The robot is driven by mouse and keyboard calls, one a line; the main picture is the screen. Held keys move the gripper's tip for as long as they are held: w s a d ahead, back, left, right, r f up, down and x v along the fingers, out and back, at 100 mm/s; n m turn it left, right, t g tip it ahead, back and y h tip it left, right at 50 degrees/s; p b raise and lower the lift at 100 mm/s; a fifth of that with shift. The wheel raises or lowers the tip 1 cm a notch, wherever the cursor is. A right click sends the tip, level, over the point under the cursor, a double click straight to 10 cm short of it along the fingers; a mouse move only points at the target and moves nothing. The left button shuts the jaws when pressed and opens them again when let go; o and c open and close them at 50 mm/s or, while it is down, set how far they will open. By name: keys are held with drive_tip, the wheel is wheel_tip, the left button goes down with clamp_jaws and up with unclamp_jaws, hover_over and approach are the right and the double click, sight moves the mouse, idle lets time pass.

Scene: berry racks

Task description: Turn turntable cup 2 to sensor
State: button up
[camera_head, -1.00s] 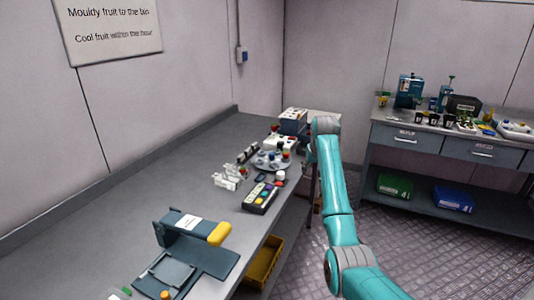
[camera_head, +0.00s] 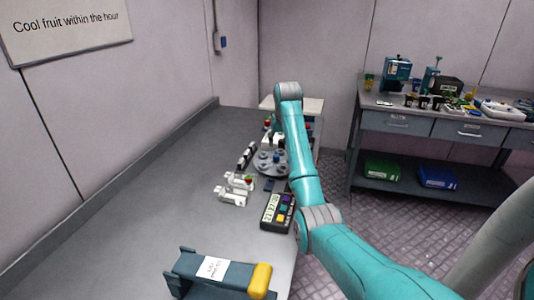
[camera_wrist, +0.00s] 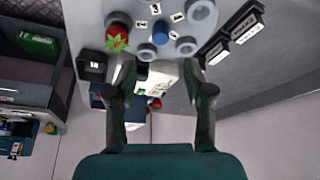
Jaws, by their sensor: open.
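The round grey turntable (camera_head: 262,170) stands on the long grey bench, partly hidden by my arm in the head view. In the wrist view the turntable (camera_wrist: 165,20) fills the upper middle. It carries several grey cups (camera_wrist: 201,10), a blue piece (camera_wrist: 160,33) and a red berry with green leaves (camera_wrist: 116,38). I cannot identify the sensor.
White-and-black blocks (camera_wrist: 243,25) stand beside the turntable. A black box (camera_wrist: 92,66) is near its other side. White clear holders (camera_head: 236,188), a keypad with a display (camera_head: 277,211) and a blue device with a yellow end (camera_head: 220,272) stand on the bench. Bare bench lies left.

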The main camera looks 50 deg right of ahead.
sight(276, 156)
drive_tip(key=x, duration=1)
drive_tip(key=shift+w+f, duration=0.1)
drive_tip(key=shift+f, duration=0.25)
clamp_jaws()
